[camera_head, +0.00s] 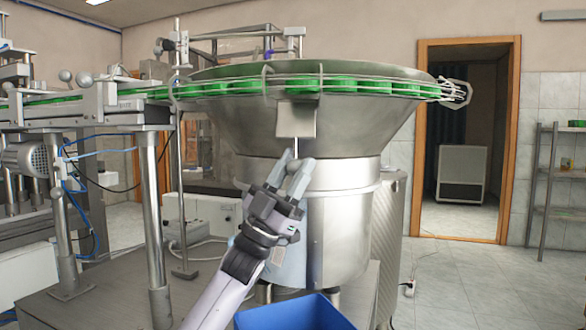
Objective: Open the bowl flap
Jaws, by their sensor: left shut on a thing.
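The steel feeder bowl (345,135) stands in the middle, a wide cone on a cylindrical drum. A small grey metal flap (296,119) sits on its front, just below the rim, with a thin rod (297,147) hanging down from it. My left gripper (297,162) reaches up in front of the bowl, its fingertips around the lower end of this rod. It is shut on the rod's end, which the fingers mostly hide. Whether the flap is tilted open is hard to tell from here. My right gripper is not in view.
Green caps (340,84) line the track around the bowl's rim and run left along a conveyor (95,100). A blue crate (297,314) stands below the bowl at the bottom edge. Metal posts stand on the left. Open tiled floor (480,280) lies on the right.

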